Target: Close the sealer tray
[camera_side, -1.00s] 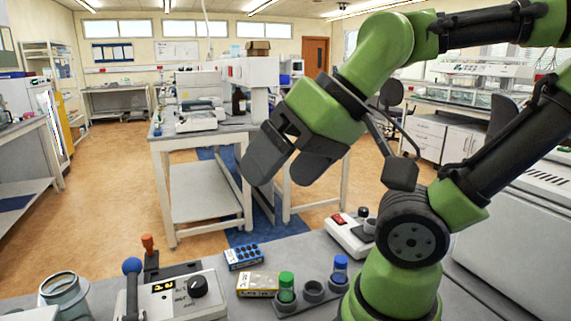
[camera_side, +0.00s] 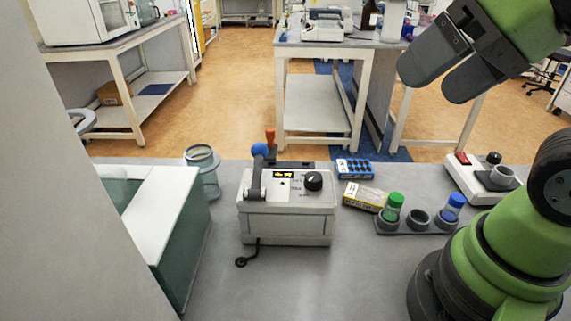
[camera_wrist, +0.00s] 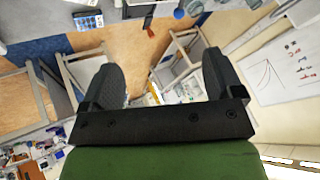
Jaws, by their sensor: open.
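The sealer (camera_side: 287,212) is a pale grey box on the bench in the side view, with a lit display and a black dial (camera_side: 313,181). A lever with a blue ball (camera_side: 260,149) stands upright at its left. An orange handle (camera_side: 270,137) rises behind it from a dark low part (camera_side: 296,164); whether this is the tray, and how far out it is, I cannot tell. The orange handle also shows in the wrist view (camera_wrist: 149,26). My gripper (camera_side: 428,86) is open and empty, high above and right of the sealer. Its spread fingers show in the wrist view (camera_wrist: 162,78).
A blue well pack (camera_side: 355,168), a yellow-white box (camera_side: 364,197) and a vial rack (camera_side: 417,219) with green- and blue-capped vials stand right of the sealer. A glass jar (camera_side: 203,172) stands to its left. The bench in front is mostly clear.

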